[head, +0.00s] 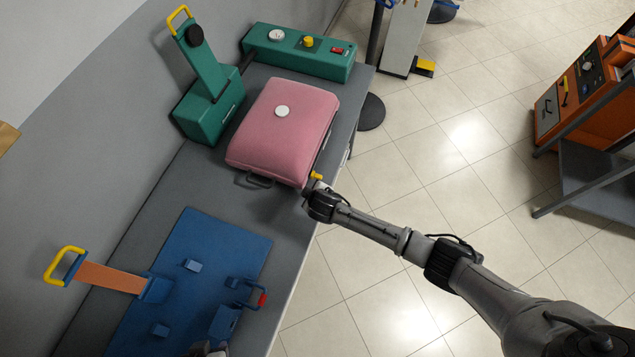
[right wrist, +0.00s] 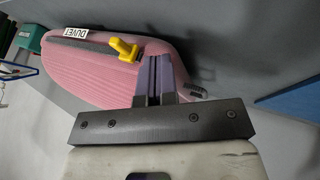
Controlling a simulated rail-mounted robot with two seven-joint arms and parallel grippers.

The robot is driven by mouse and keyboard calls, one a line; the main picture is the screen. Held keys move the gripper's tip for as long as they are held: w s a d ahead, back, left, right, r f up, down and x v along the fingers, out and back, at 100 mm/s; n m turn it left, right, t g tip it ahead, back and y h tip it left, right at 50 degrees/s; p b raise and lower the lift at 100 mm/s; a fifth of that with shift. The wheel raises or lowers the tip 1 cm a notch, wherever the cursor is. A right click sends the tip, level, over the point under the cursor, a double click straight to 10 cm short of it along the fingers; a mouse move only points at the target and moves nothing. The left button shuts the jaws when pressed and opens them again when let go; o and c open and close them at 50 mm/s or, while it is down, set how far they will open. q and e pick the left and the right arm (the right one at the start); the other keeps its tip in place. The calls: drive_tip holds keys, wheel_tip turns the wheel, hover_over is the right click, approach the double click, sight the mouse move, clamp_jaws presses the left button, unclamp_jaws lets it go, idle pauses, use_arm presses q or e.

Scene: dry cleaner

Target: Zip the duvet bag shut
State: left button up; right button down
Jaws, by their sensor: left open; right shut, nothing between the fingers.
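The pink duvet bag (head: 282,132) lies on the grey counter, with a round white disc on top. In the right wrist view, the bag (right wrist: 95,80) shows a "DUVET" label (right wrist: 75,32) and a dark band along its side. A yellow pull (right wrist: 124,48) stands out from that side; it also shows in the head view (head: 315,175). My right gripper (right wrist: 155,62) is shut and empty, its fingertips close beside the pull. Whether they touch is unclear. My left gripper (head: 207,349) is open and only partly in view at the bottom edge, away from the bag.
A green box with dials (head: 297,54) and a green stand with a yellow handle (head: 207,95) flank the bag. The bag's dark handle (head: 260,180) sticks out. Tiled floor is right.

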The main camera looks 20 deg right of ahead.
sight(317, 176)
use_arm(q)
drive_tip(key=shift+d, duration=0.2)
use_arm(e)
drive_tip(key=shift+w+d+f, duration=0.2)
drive_tip(key=shift+w+d, duration=0.5)
drive_tip(key=shift+w, duration=0.2)
drive_tip(key=shift+w+d+f, duration=0.2)
drive_tip(key=shift+w+d, duration=0.5)
drive_tip(key=shift+w, duration=0.15)
use_arm(q)
drive_tip(key=shift+a, duration=0.15)
